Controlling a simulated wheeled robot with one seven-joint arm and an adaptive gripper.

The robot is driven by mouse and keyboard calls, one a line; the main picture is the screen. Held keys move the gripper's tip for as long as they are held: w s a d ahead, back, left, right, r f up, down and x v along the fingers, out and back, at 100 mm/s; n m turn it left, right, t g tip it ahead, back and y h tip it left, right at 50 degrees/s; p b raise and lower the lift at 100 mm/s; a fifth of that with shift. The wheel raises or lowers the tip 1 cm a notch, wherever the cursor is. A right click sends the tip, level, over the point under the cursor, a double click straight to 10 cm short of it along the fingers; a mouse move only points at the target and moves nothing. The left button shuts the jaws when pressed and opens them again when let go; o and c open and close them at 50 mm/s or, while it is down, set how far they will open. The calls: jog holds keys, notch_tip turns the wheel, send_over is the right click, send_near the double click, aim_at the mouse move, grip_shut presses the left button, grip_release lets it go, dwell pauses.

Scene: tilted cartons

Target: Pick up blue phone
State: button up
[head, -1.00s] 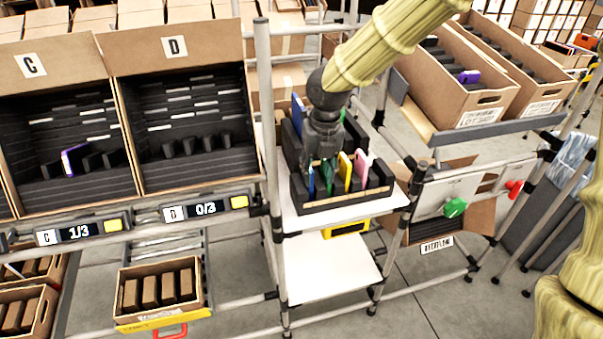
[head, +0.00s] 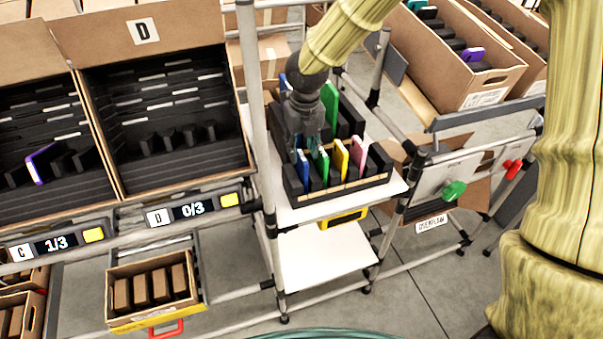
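A blue phone (head: 303,171) stands upright in the leftmost front slot of a black foam rack (head: 342,193) on a white shelf. A green phone (head: 322,164), a yellow phone (head: 341,157) and a pink phone (head: 358,155) stand to its right in the same row. My gripper (head: 311,150) points down at the left front of the rack, just above and behind the blue and green phones. Its fingers are small and dark; I cannot tell whether they are open or touch a phone. Another blue item (head: 283,82) shows partly behind my gripper.
A taller green phone (head: 330,101) stands in the rack's back row. Carton D (head: 165,110) is to the left, its display reading 0/3. Frame posts (head: 256,110) stand close to the rack. Cartons with phones (head: 470,75) are at upper right. The lower white shelf (head: 325,262) is clear.

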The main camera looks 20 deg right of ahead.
aim_at(302, 156)
jog(key=shift+s+f, duration=0.1)
jog(key=shift+f, duration=0.15)
jog(key=shift+w+f+p, duration=0.2)
jog(key=shift+f+p, duration=0.25)
jog(key=shift+f, duration=0.7)
jog(key=shift+w+f+p, duration=0.15)
jog(key=shift+f+p, duration=0.25)
jog(key=shift+f, duration=0.7)
jog(key=shift+c, duration=0.2)
grip_shut()
